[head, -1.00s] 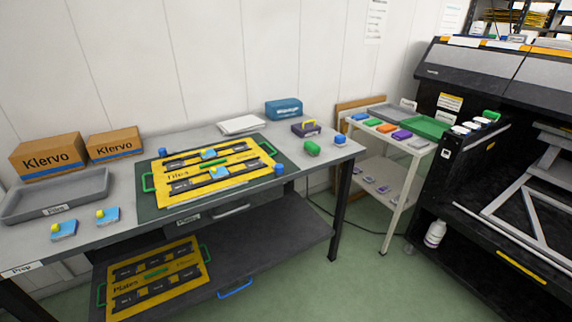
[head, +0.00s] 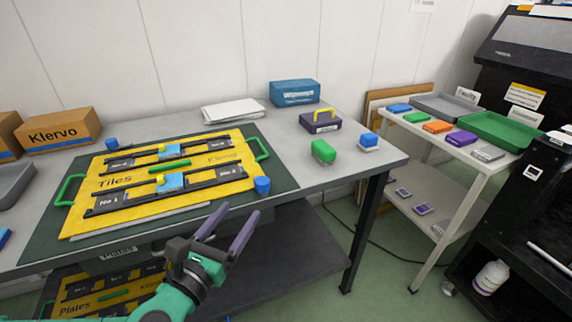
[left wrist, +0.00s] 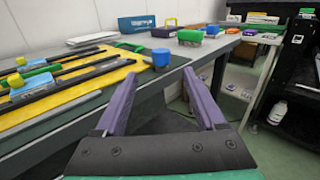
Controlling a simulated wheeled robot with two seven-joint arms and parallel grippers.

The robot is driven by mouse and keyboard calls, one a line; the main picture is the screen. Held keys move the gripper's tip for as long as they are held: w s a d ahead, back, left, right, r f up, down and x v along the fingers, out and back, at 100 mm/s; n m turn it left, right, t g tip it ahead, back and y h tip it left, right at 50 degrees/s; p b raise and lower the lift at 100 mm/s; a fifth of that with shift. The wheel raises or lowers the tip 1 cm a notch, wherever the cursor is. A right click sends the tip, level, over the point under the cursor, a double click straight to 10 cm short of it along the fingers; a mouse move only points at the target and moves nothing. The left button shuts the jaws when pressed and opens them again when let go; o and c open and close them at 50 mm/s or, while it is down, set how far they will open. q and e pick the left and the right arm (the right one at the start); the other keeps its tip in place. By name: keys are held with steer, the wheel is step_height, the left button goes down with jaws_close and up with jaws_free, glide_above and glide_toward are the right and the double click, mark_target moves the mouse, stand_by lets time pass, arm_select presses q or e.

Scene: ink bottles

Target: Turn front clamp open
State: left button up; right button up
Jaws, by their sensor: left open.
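A blue knob, apparently the front clamp (head: 262,186), stands upright at the front right corner of the yellow Tiles board (head: 135,219). It also shows as a blue cylinder in the left wrist view (left wrist: 161,60). A second blue knob (head: 111,144) stands at the board's back left. My left gripper (head: 236,211) is open and empty, its purple fingers in front of the table edge, below and apart from the front knob. In the left wrist view my left gripper (left wrist: 160,77) points toward the knob. My right gripper is out of view.
The board lies on a dark green mat (head: 284,182) on the grey table. Blue blocks with yellow knobs sit on its rails. A green block (head: 323,152), a blue block (head: 369,142) and a purple box (head: 320,121) stand to the right. A lower shelf holds a Plates board (head: 88,312).

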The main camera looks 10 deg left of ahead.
mark_target(266, 178)
arm_select(q)
steer(key=b+x, duration=0.3)
steer(key=shift+w+r, duration=0.1)
steer(key=shift+w, duration=0.05)
steer(key=shift+m, duration=0.3)
steer(key=p+x, duration=0.1)
steer(key=x, duration=1)
steer(key=shift+w+d, duration=0.1)
jaws_close()
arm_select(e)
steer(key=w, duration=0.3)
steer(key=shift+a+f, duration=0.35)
